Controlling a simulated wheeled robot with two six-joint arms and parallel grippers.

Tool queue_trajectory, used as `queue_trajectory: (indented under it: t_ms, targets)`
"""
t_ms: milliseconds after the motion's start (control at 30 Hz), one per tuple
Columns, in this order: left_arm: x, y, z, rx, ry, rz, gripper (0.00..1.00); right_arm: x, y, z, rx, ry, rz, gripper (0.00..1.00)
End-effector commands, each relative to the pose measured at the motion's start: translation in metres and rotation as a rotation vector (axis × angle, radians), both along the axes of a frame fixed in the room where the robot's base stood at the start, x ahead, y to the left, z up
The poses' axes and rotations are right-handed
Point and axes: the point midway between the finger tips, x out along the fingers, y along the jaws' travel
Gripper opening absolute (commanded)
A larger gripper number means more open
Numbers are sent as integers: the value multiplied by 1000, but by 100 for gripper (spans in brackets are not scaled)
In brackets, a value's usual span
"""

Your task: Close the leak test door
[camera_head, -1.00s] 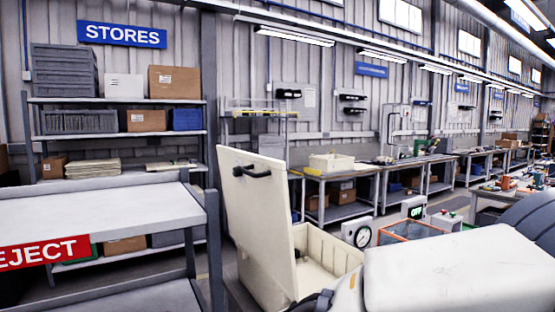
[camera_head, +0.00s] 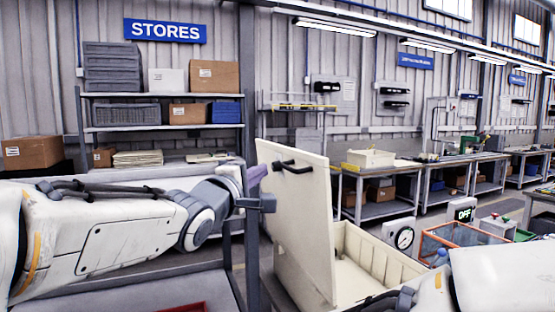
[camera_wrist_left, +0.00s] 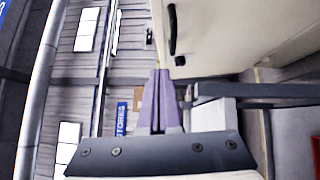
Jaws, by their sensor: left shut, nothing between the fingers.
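The leak test door (camera_head: 298,225) is a cream panel standing open and upright at the left side of a cream box (camera_head: 385,245). A black handle (camera_head: 293,165) is on its face near the top. My left gripper (camera_head: 256,174) has purple fingers and is just left of the door's upper edge. In the left wrist view, the shut, empty fingers (camera_wrist_left: 158,73) point toward the door (camera_wrist_left: 225,32), with the handle (camera_wrist_left: 172,30) above them. I cannot tell whether they touch the door. My right gripper is out of view.
A dial gauge (camera_head: 402,238) and an OFF display (camera_head: 463,211) stand behind the box, near an orange-framed case (camera_head: 450,240). A grey rack (camera_head: 235,265) stands below and behind my left arm. Stores shelves (camera_head: 160,95) and workbenches (camera_head: 440,165) line the back wall.

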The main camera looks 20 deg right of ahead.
Motion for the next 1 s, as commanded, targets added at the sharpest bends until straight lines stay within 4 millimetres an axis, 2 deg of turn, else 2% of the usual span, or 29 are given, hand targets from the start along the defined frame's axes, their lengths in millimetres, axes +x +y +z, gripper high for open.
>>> queue_trajectory:
  t_ms: [167,600,800,1000]
  targets:
    - [12,-13,8,-28,2,-9,0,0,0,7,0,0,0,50]
    - [76,-72,16,-24,2,-8,0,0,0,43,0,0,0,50]
    - [74,-100,18,-26,2,-9,0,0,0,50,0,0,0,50]
    - [74,-109,18,-25,2,-7,0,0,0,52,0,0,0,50]
